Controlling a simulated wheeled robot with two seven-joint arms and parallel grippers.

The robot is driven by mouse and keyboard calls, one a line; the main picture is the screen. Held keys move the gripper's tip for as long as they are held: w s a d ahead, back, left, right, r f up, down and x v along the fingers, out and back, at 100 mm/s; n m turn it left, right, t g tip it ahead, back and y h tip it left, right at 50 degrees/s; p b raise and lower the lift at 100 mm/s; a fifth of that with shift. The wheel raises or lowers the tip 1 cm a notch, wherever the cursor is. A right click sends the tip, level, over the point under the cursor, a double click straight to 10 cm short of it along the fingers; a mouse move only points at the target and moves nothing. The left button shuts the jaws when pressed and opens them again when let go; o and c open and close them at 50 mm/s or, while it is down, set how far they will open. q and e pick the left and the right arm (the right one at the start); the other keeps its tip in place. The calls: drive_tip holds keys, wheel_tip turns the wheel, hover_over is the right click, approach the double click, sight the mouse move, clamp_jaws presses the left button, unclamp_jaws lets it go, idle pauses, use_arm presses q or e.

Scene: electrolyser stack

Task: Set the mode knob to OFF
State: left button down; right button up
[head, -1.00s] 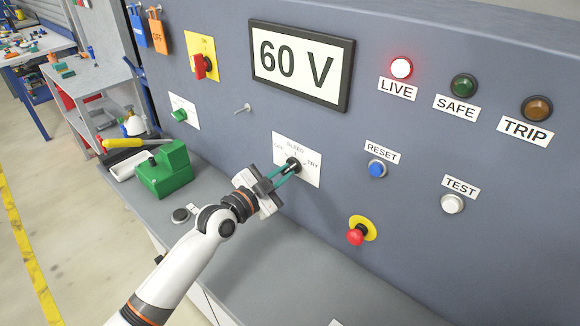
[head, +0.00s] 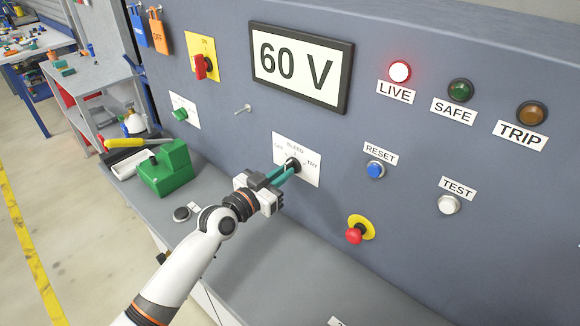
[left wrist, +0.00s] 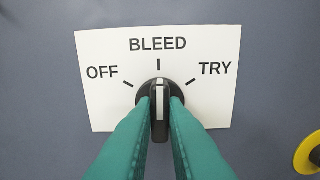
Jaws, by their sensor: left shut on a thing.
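The mode knob (left wrist: 160,103) is black with a pale pointer line. It sits on a white plate (left wrist: 205,55) marked OFF, BLEED and TRY. In the left wrist view the pointer stands straight up at BLEED, with OFF to the left and TRY to the right. In the head view the knob (head: 293,165) shows on the grey panel, partly hidden by my fingers. My left gripper (head: 282,173) is shut on the knob, with one green finger on each side of it in the left wrist view (left wrist: 160,120). My right gripper is not in view.
The display (head: 300,66) reads 60 V and the red LIVE lamp (head: 400,71) is lit. A red button on yellow (head: 356,233) is to the lower right of the knob. A green block-shaped device (head: 165,168) stands on the bench ledge (head: 290,270) at left.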

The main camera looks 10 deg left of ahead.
use_arm(q)
drive_tip(key=shift+n, duration=1)
drive_tip(key=shift+n+p, duration=0.55)
drive_tip(key=shift+n, duration=1.75)
drive_tip(key=n+p, duration=0.1)
drive_tip(key=n, duration=0.3)
drive_tip(key=shift+f+n, duration=0.1)
drive_tip(key=shift+n, duration=0.2)
